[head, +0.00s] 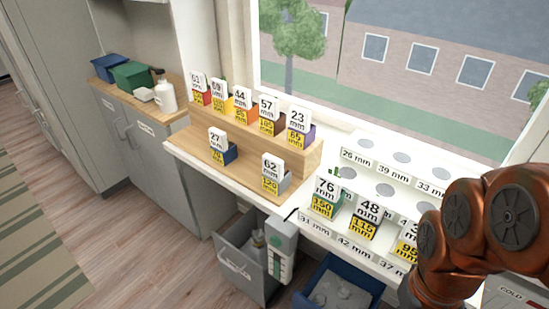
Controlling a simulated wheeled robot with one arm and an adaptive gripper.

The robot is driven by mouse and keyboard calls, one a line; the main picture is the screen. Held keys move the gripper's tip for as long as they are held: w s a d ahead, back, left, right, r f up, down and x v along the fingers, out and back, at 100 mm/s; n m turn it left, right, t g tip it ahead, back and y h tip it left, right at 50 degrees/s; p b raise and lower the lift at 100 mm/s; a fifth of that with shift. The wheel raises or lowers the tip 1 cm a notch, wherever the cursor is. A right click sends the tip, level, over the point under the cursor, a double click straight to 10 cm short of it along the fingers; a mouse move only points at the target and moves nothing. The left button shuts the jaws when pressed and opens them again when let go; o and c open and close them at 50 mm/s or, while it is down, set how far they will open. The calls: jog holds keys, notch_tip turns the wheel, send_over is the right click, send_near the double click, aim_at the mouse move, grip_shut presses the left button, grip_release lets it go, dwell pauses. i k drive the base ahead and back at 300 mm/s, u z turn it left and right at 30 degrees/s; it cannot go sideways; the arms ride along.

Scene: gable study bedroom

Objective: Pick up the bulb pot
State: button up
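Several small coloured pots with white and yellow number cards stand on a stepped wooden stand (262,153) on the counter. Red (202,99) and purple (307,136) ones are on its upper step; a blue one (230,156) and a grey one (285,183) are on the lower step. More carded pots stand on the white rack to the right, including those marked 76 (327,188) and 48 (369,211). I cannot tell which is the bulb pot. My orange arm enters at the lower right, covering part of the rack; its gripper is out of view.
The white rack (388,172) has several round spots with mm labels, some bare. A grey bin (240,262) and a blue bin (340,285) are below the counter. A white bottle (166,94) and a green box (132,76) stand on the left cabinet.

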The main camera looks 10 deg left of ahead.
aim_at(224, 152)
jog(key=u, duration=0.55)
jog(key=k, duration=0.65)
jog(key=u, duration=1.2)
jog(key=i, duration=0.55)
jog(key=u, duration=0.9)
jog(key=i, duration=0.95)
jog(key=z, duration=0.75)
jog(key=i, duration=0.95)
jog(key=z, duration=1.05)
